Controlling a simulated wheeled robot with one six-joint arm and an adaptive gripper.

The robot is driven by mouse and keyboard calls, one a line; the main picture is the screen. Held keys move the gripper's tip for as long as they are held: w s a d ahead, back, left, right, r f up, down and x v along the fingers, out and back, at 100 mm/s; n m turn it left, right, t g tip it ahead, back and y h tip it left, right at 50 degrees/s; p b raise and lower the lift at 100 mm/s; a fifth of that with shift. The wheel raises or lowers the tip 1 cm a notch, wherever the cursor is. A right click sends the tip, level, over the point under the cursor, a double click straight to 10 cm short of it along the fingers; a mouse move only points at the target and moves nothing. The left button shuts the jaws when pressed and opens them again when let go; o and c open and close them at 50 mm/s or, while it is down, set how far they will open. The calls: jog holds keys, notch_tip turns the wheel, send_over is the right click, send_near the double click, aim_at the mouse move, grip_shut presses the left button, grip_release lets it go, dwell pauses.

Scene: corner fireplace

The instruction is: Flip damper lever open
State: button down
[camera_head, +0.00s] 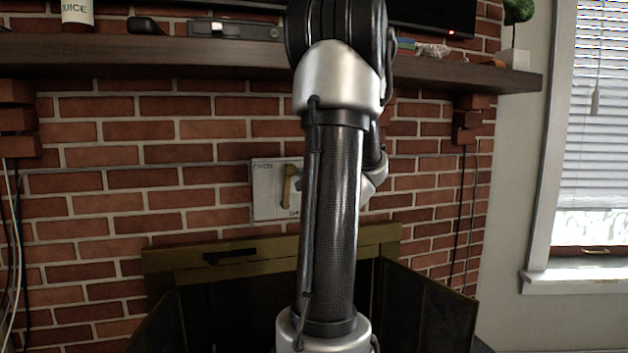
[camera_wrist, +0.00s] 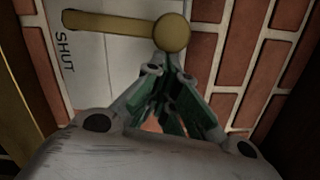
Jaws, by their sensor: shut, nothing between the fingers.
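The damper lever (camera_head: 289,188) is a brass-coloured bar with a round end, on a white plate (camera_head: 262,205) on the brick wall. In the camera_head view it hangs nearly upright, round end at the top and free end down near a partly hidden label. In the camera_wrist view the lever (camera_wrist: 115,24) runs leftward from its round end, and its free end lies by the word SHUT. My gripper (camera_wrist: 164,66) is shut and empty, its tips just beside the round end; I cannot tell if they touch. My arm hides the gripper in the camera_head view.
A wooden mantel (camera_head: 150,56) crosses above the plate, with a bottle (camera_head: 77,10) and other small items on it. Below is the fireplace's brass-coloured top frame (camera_head: 200,258) with open dark doors (camera_head: 430,305). A window (camera_head: 590,130) is at the right.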

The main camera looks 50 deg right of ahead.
jog(key=shift+w+a+r, duration=0.25)
jog(key=shift+w+a, duration=0.05)
jog(key=shift+a, duration=0.15)
dwell(0.3)
